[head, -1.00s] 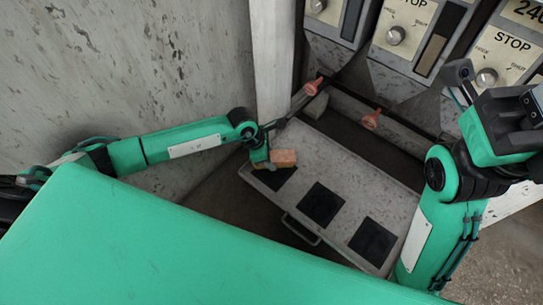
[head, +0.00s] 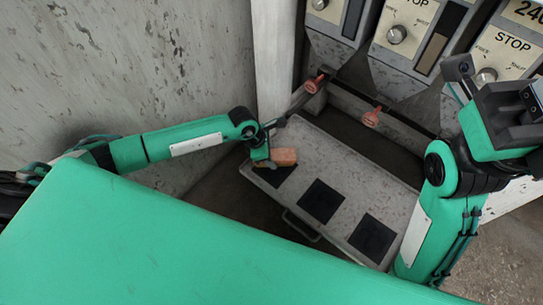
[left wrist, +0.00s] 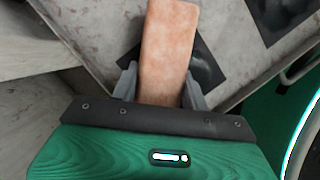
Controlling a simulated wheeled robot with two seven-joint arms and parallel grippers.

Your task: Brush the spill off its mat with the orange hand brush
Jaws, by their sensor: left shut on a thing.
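My left gripper (head: 265,160) is shut on the orange hand brush (head: 284,157). In the left wrist view the brush (left wrist: 168,45) shows as a long pale orange block between the fingers. The brush is over or beside the leftmost black mat (head: 275,176), which is partly covered by it and the gripper; whether they touch is unclear. A middle black mat (head: 321,201) and a right black mat (head: 372,239) lie bare on the same surface. I cannot make out a spill on any mat. My right gripper (head: 460,75) is raised at the upper right, its jaws unclear.
The mats lie on a grey speckled tray-like surface (head: 350,165) with a handle (head: 300,226) on its near side. Behind it stand machines with STOP panels (head: 405,30) and orange-red knobs (head: 371,118). A pale post (head: 272,60) rises near my left gripper.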

